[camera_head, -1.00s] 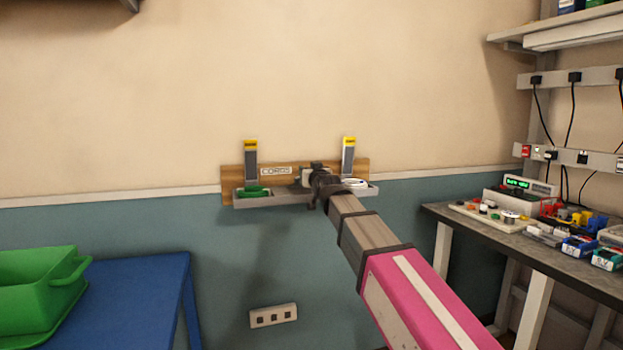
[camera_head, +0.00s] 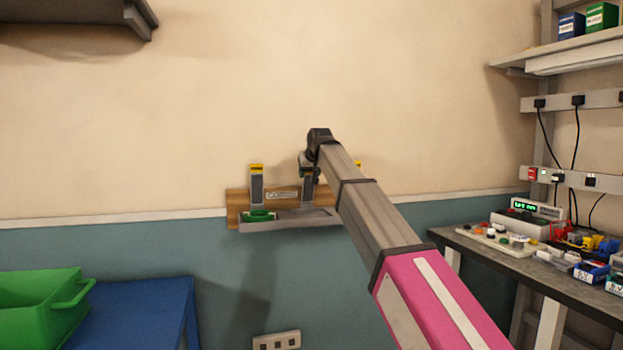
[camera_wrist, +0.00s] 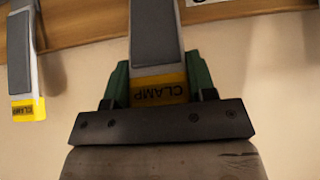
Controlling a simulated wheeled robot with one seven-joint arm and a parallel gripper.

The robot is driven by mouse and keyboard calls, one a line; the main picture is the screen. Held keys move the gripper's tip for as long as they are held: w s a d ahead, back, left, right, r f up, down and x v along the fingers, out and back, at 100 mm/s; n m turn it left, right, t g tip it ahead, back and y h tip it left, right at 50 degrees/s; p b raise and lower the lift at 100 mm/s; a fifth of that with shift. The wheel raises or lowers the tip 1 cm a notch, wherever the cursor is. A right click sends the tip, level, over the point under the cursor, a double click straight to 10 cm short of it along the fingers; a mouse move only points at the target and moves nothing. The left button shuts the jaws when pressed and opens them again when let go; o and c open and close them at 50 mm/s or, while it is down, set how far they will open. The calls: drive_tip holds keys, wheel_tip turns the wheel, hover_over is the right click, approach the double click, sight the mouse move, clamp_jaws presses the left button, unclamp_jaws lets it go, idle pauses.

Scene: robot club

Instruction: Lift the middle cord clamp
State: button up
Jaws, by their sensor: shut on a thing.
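My gripper (camera_head: 312,158) is above the wooden board with its jaws shut on the middle cord clamp. In the wrist view this clamp (camera_wrist: 155,30) is a grey bar with a dark strip and a yellow end marked CLAMP; the green jaw pads grip both sides of that end. In the head view its grey body (camera_head: 308,187) shows below my gripper, in front of the board. I cannot tell whether its lower end is off the board. The left clamp (camera_head: 257,185) stands upright on the board. The right clamp's yellow top (camera_head: 358,163) shows beside my arm.
The wooden board (camera_head: 233,203) on the wall has a grey tray (camera_head: 290,224) holding a green coil (camera_head: 260,215). A blue table (camera_head: 140,315) with a green bin (camera_head: 40,305) is at lower left. A workbench (camera_head: 480,250) with electronics is at right. A dark shelf (camera_head: 80,20) is upper left.

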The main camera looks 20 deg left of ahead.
drive_tip(key=shift+w+a+r+g, duration=0.15)
drive_tip(key=shift+w+a, duration=0.15)
drive_tip(key=shift+w, duration=0.25)
drive_tip(key=shift+w+a+r+g, duration=0.15)
drive_tip(key=shift+w+a, duration=0.15)
drive_tip(key=shift+w, duration=0.2)
drive_tip(key=o, duration=1.3)
drive_tip(key=shift+f, duration=0.1)
drive_tip(key=v, duration=1.1)
drive_tip(key=shift+a, duration=0.2)
